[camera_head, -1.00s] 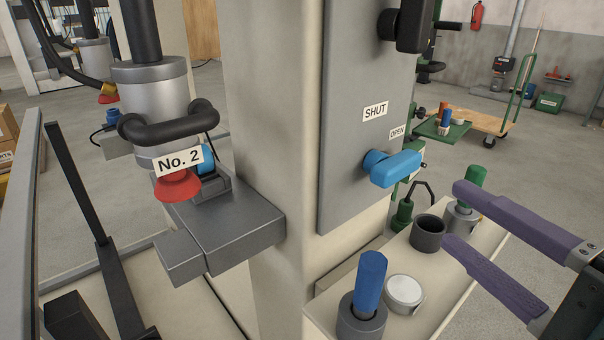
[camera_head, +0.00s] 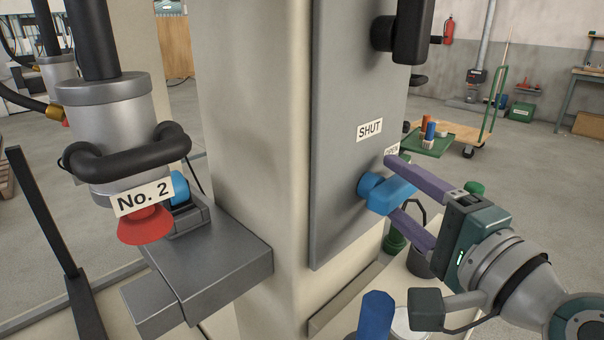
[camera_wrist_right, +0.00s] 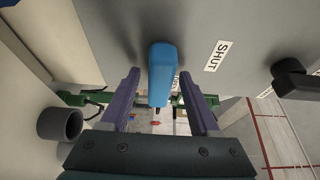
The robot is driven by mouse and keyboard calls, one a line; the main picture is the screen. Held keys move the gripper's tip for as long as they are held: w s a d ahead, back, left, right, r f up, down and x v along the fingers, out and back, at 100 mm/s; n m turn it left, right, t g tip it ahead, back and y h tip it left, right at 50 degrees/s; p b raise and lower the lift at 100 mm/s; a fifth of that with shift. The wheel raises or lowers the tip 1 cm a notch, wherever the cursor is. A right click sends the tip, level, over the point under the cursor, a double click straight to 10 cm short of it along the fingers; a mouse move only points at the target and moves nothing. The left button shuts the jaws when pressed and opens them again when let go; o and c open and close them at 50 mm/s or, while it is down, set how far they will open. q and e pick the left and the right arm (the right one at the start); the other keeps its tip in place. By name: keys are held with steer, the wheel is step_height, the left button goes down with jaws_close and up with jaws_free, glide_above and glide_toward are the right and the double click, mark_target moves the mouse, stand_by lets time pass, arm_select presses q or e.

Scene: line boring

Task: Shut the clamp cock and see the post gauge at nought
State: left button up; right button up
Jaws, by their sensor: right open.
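The clamp cock (camera_head: 378,192) has a blue lever on the grey panel of the post. Its lever sticks out to the right, near the OPEN label (camera_head: 391,149); the SHUT label (camera_head: 369,130) is above and to the left. My right gripper (camera_head: 392,188) is open, with one purple finger above the lever and one below. In the right wrist view the blue lever (camera_wrist_right: 160,70) lies between the two fingers, with gaps on both sides. I cannot make out a post gauge face in either view. My left gripper is not in view.
A black handle (camera_head: 411,32) juts from the panel above the cock. A No. 2 cylinder (camera_head: 112,115) with a red cup stands at left over a grey block (camera_head: 205,255). Below are a blue-handled tool (camera_head: 375,315) and a dark cup (camera_wrist_right: 60,124).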

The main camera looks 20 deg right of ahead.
steer(key=shift+w, duration=0.1)
jaws_close()
stand_by(0.5)
